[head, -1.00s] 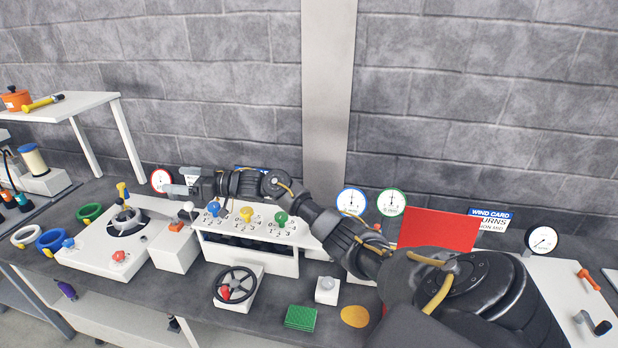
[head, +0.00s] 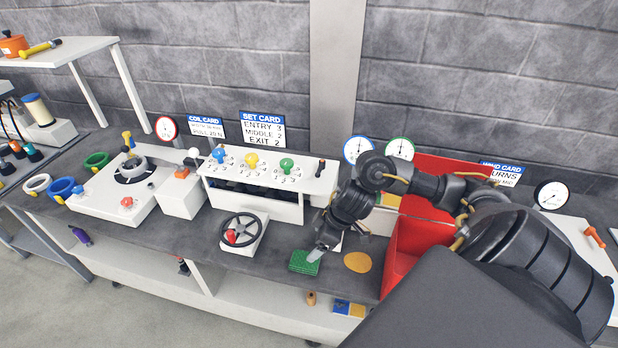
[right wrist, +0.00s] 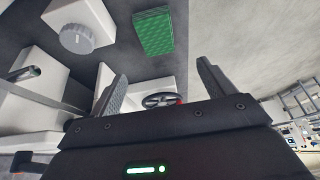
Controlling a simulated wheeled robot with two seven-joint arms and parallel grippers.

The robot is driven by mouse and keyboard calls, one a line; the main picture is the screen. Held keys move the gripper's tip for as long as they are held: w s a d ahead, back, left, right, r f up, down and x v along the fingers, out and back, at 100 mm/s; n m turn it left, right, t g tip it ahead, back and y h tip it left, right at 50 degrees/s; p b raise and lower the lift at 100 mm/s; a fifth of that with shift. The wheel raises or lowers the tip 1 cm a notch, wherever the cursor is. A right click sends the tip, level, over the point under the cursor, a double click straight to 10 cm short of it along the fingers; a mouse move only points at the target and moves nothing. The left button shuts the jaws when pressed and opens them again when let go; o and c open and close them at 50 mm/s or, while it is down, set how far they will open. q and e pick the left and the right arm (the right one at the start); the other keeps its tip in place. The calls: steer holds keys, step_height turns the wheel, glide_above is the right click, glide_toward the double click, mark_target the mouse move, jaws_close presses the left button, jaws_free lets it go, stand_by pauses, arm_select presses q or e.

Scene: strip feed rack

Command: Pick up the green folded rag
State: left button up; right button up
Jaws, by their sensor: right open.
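The green folded rag (head: 304,262) lies flat on the dark bench top near its front edge, right of the black handwheel. My right gripper (head: 318,252) is just above the rag's right end in the head view and hides a little of it. In the right wrist view the rag (right wrist: 153,31) shows whole, beyond the fingertips and a little left of the middle between them. The right fingers (right wrist: 165,72) are apart with nothing between them. Touching contact with the rag does not show. My left gripper is in no view.
The black handwheel (head: 241,230) stands left of the rag. A round orange-yellow pad (head: 358,262) lies to its right, with a red bin (head: 400,262) beyond. The white box with coloured knobs (head: 262,200) stands behind. The bench's front edge is close to the rag.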

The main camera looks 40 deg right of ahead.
mark_target(304, 262)
steer(key=shift+s+d+f+b+x, duration=0.15)
steer(key=shift+s+d+x, duration=0.1)
steer(key=shift+x, duration=1.55)
steer(key=shift+s+d+f+b+x, duration=0.1)
steer(key=shift+s+d+f+x, duration=0.1)
steer(key=shift+x, duration=1.6)
steer(key=shift+s+d+f+b+x, duration=0.1)
steer(key=shift+s+d+x, duration=0.15)
steer(key=shift+x, duration=1.6)
steer(key=shift+r, duration=0.1)
steer(key=shift+c, duration=0.4)
steer(key=c, duration=1)
